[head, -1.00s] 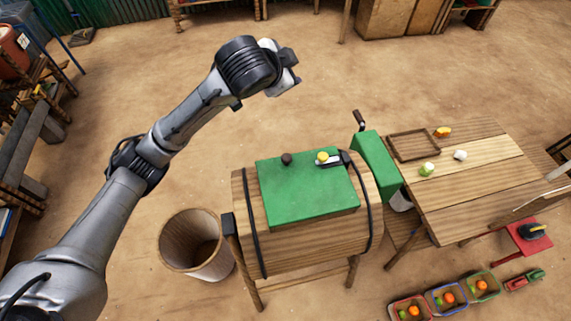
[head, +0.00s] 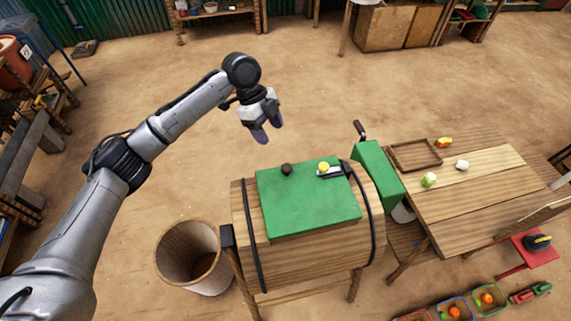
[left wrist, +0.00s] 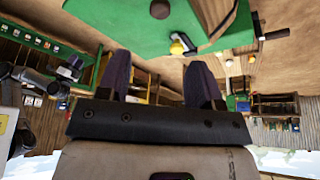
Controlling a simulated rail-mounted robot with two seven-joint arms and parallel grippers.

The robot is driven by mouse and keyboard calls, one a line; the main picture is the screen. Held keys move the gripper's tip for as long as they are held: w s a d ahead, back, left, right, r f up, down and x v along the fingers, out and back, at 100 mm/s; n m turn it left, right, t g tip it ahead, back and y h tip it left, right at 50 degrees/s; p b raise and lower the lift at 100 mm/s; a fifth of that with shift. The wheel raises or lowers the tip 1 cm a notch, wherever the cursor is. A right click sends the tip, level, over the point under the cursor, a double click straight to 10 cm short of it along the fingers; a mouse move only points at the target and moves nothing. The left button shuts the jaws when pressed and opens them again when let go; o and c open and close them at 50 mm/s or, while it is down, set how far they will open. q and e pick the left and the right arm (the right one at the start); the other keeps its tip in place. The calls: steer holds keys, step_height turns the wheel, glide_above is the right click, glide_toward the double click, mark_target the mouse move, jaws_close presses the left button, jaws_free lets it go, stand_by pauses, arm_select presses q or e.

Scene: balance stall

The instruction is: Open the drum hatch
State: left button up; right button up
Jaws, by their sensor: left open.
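The drum is a wooden barrel (head: 300,255) on legs with two dark bands. Its green hatch (head: 310,205) lies shut on top, with a dark round knob (head: 286,169) and a yellow-topped metal latch (head: 329,170) along its far edge. My left gripper (head: 267,131) is open and empty in the air beyond that edge, fingers pointing down. In the left wrist view the green hatch (left wrist: 115,22), dark knob (left wrist: 160,9) and yellow latch part (left wrist: 178,46) show past the fingers (left wrist: 161,70), apart from them. A dark jointed arm, apparently my right, shows small at left there; its jaws (left wrist: 70,68) are unclear.
A green box with a crank (head: 376,172) stands at the drum's right end. A wooden table (head: 470,205) with a tray (head: 415,155) and small items is beyond it. A basket (head: 192,262) stands left of the drum. Small crates (head: 455,308) sit at the lower right.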

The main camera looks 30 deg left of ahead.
mark_target(287, 167)
arm_select(q)
steer(key=x, duration=1.3)
steer(key=shift+f, duration=0.2)
jaws_close()
